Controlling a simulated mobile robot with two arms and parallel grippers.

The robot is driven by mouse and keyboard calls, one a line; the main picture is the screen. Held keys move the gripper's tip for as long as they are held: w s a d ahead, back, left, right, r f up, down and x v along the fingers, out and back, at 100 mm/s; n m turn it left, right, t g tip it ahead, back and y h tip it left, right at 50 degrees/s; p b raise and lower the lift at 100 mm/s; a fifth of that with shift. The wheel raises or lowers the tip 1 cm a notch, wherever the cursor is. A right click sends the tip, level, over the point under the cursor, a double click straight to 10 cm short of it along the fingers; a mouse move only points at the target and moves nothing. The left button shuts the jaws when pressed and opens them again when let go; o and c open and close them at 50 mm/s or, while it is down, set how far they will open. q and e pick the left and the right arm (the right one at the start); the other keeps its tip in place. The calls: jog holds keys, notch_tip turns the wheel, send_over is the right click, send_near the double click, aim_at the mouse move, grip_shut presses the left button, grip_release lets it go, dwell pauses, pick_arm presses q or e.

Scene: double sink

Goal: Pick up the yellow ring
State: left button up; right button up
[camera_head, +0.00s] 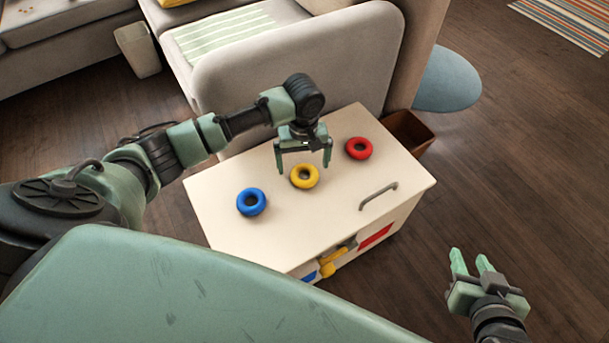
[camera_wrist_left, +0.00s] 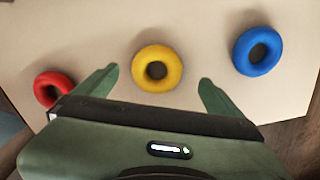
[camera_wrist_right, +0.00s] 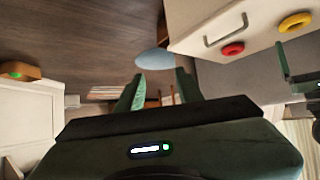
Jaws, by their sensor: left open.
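The yellow ring (camera_head: 304,176) lies flat in the middle of the white box top, between a blue ring and a red ring. It also shows in the left wrist view (camera_wrist_left: 157,69), centred just beyond and between my fingertips. My left gripper (camera_head: 304,170) is open and empty, pointing down above the yellow ring, its fingers on either side of it in the picture. Whether the fingers are level with the ring I cannot tell. My right gripper (camera_head: 472,258) is held off to the right of the box, its two fingers apart with nothing between them.
The blue ring (camera_head: 251,202) and red ring (camera_head: 358,148) lie on the white box top (camera_head: 330,215), which has a grey handle (camera_head: 378,196) at its right. A beige sofa (camera_head: 290,80) stands behind. A brown bin (camera_head: 408,132) stands beside the box. Open floor lies to the right.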

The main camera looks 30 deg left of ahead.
aim_at(304, 178)
pick_arm(q)
jog(key=f+b, duration=0.1)
jog(key=f, duration=0.2)
jog(key=shift+w+b, duration=0.3)
jog(key=shift+b, duration=0.1)
notch_tip(304, 178, down, 2)
jog(key=shift+f+b, duration=0.1)
jog(key=shift+b, duration=0.45)
pick_arm(e)
jog(key=w+a+r+t+y, duration=0.1)
jog(key=w+r+t, duration=0.1)
jog(key=r+t, duration=0.2)
jog(key=w+a+r+t+y, duration=0.1)
jog(key=w+a+r+t, duration=0.1)
jog(key=r, duration=0.6)
jog(key=shift+w+r+t+y, duration=0.35)
jog(key=shift+w+t, duration=0.25)
jog(key=shift+t, duration=0.3)
pick_arm(q)
jog(key=shift+c, duration=0.4)
pick_arm(e)
jog(key=shift+a, duration=0.1)
pick_arm(q)
jog(key=c, duration=1.4)
jog(key=shift+o, duration=0.2)
